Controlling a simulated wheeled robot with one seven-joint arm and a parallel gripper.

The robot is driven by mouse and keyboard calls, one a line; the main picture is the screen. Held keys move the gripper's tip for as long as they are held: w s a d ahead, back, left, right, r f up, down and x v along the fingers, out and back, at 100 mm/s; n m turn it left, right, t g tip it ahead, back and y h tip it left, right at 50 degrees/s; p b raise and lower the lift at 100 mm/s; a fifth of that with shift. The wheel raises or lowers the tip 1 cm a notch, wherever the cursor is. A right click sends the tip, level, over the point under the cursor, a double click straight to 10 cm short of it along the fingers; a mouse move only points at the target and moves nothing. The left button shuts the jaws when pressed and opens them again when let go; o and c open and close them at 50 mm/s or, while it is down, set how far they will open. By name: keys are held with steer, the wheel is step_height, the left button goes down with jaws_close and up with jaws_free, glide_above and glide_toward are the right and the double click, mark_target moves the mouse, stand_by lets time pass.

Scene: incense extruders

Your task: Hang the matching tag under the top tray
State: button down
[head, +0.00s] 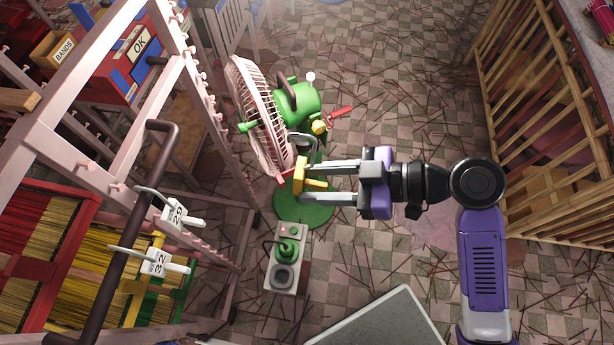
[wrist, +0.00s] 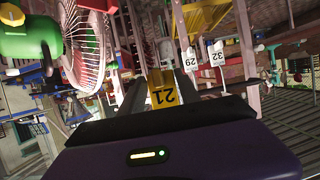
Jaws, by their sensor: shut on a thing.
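My gripper (head: 314,183) is shut on a yellow tag (head: 313,185), held in the air over the floor beside the green fan. In the wrist view the tag (wrist: 163,92) reads 21 and sits between the fingers. Two white tags hang from a dark rail (head: 128,225) on the left: tag 29 (head: 177,214) and tag 32 (head: 155,262). They also show in the wrist view as tag 29 (wrist: 190,60) and tag 32 (wrist: 217,54). A red-edged tray (head: 75,208) of incense sticks lies beyond the rail, with yellow and green edges beside it.
A green fan with a pale cage (head: 262,115) stands close to my gripper's left. A grey box with a green plug (head: 287,257) is on the floor. A pale peg rack (head: 195,75) rises at the left. A wooden slatted rack (head: 545,130) is at the right.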

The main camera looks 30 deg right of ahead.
steer(key=shift+s+d, duration=0.75)
steer(key=shift+d, duration=0.2)
steer(key=shift+s+d, duration=0.75)
steer(key=shift+d, duration=0.2)
steer(key=w+d+f+m+t+h, duration=0.2)
steer(key=w+d+m+h, duration=0.1)
steer(key=w, duration=0.3)
steer(key=w+d+f+m+t+h, duration=0.2)
steer(key=w+m+h, duration=0.1)
steer(key=w, duration=0.3)
steer(key=w+a+m, duration=0.1)
steer(key=w+a, duration=0.2)
steer(key=w, duration=0.3)
steer(key=shift+r+t+h, duration=0.3)
steer(key=shift+w, duration=0.1)
